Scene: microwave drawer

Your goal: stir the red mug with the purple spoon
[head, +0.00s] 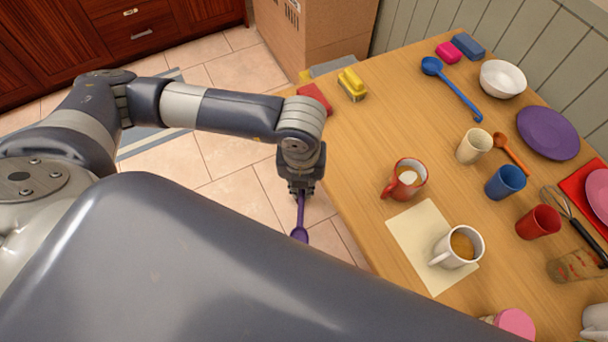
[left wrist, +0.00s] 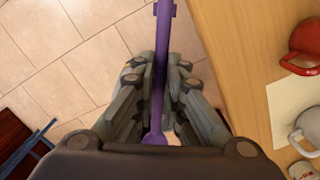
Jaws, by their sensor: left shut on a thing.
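My left gripper (head: 301,190) is shut on the purple spoon (head: 299,233). It holds the spoon over the floor, just left of the table's left edge. In the left wrist view the spoon (left wrist: 161,60) runs between the fingers of the gripper (left wrist: 158,75). The red mug (head: 405,179) stands upright on the table, right of the gripper and apart from it. It has its handle at the lower left and a light drink with a white patch inside. Part of the red mug (left wrist: 304,45) shows at the right edge of the left wrist view. My right gripper is not in view.
A white mug (head: 458,247) with brown drink stands on a cream mat (head: 414,232) near the red mug. A cream cup (head: 474,146), blue cup (head: 506,182) and red cup (head: 538,222) stand to the right. The wooden table (head: 350,150) is bare left of the red mug.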

